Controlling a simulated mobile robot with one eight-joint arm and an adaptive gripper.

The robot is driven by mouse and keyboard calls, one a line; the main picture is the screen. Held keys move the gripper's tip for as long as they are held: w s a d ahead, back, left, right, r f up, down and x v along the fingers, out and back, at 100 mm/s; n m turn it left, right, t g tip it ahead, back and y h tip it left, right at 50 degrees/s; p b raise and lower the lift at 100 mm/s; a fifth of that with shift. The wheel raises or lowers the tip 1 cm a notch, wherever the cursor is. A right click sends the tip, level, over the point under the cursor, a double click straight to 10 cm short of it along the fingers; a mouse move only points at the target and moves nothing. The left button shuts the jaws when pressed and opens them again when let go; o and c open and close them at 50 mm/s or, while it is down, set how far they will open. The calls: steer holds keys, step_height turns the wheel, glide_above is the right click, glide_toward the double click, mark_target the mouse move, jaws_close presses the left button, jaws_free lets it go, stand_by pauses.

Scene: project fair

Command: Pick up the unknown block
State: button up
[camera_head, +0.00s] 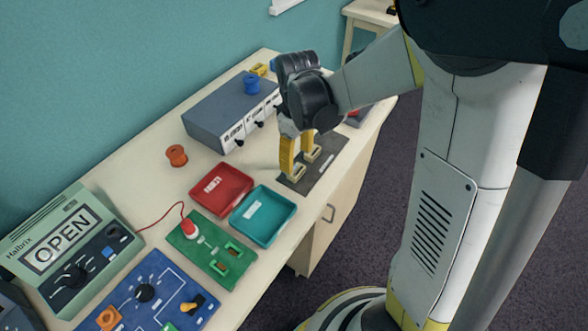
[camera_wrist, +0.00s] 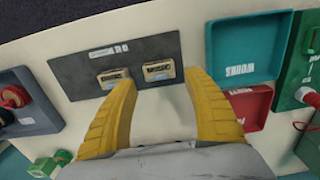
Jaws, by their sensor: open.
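Two small beige blocks with dark, slot-like tops sit side by side on a dark grey mat (camera_head: 327,175). In the wrist view they are the left block (camera_wrist: 114,77) and the right block (camera_wrist: 158,72). I cannot tell which is the unknown block. In the head view, one block (camera_head: 298,173) is nearer and the other (camera_head: 312,154) farther. My gripper (camera_head: 298,165) points down over the mat with its yellow fingers apart. In the wrist view, the right block shows between the fingertips (camera_wrist: 158,82), and the left block is beside the left fingertip. I see nothing held.
A red tray (camera_head: 221,181) and a teal tray (camera_head: 263,238) stand beside the mat. Behind is a grey box (camera_head: 215,118) with a blue spool (camera_head: 251,86) on top. A green circuit board (camera_head: 213,262) lies nearer. An orange spool (camera_head: 176,155) stands on bare tabletop.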

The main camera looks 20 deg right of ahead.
mark_target(296, 170)
step_height(296, 170, down, 6)
steer(key=b, duration=0.3)
steer(key=shift+w+f, duration=0.15)
steer(key=c, duration=0.9)
